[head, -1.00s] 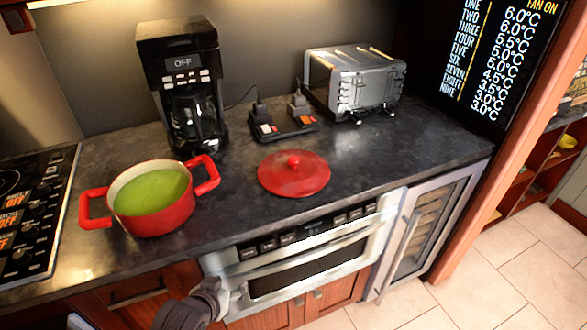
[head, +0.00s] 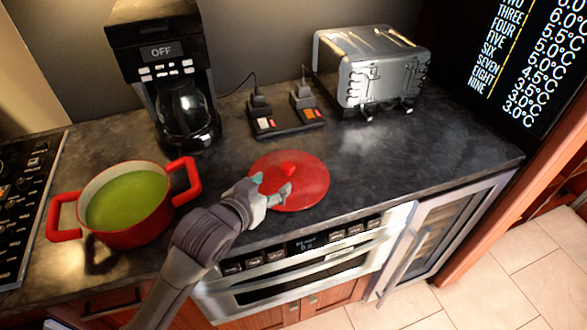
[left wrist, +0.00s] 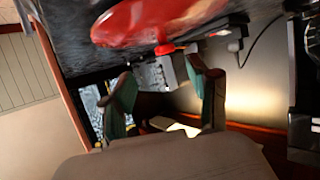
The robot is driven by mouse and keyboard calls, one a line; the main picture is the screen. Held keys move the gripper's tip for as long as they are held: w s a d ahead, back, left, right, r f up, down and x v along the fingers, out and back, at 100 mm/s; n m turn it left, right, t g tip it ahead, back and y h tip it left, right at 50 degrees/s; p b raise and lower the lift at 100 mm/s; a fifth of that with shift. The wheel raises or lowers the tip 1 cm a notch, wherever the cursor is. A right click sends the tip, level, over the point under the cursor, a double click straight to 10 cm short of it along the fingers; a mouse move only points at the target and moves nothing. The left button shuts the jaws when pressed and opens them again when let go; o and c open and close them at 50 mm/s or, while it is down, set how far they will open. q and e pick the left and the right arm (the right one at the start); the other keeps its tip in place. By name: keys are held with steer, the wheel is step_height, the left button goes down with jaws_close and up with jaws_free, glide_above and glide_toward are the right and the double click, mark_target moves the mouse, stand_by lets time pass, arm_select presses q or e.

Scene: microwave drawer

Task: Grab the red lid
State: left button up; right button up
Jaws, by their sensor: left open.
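The red lid (head: 308,183) lies flat on the dark countertop, with its round red knob (head: 289,169) facing up. My left gripper (head: 271,185) is open over the left part of the lid, with its fingertips close to the knob. In the left wrist view the lid (left wrist: 150,20) shows at the top, and its knob (left wrist: 165,49) points toward the space between the open fingers (left wrist: 165,88). Nothing is held. I cannot tell whether a fingertip touches the lid. My right gripper is not in view.
A red pot (head: 130,238) with green contents stands left of my left arm. A coffee maker (head: 165,75), a black switch device (head: 285,122) and a toaster (head: 372,70) stand behind the lid. A microwave drawer (head: 300,270) is below the counter edge. The counter right of the lid is clear.

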mark_target(286, 170)
arm_select(q)
steer(key=x, duration=0.4)
steer(key=shift+d, duration=0.1)
steer(key=x, duration=0.1)
steer(key=p+x, duration=0.1)
steer(key=x, duration=0.1)
steer(key=shift+w, duration=0.2)
steer(key=x, duration=0.3)
steer(key=shift+w+a, duration=0.2)
steer(key=shift+a, duration=0.05)
steer(key=shift+w+d+f, duration=0.1)
steer(key=shift+w+f, duration=0.05)
steer(key=shift+w, duration=0.05)
steer(key=shift+s, duration=0.1)
jaws_close()
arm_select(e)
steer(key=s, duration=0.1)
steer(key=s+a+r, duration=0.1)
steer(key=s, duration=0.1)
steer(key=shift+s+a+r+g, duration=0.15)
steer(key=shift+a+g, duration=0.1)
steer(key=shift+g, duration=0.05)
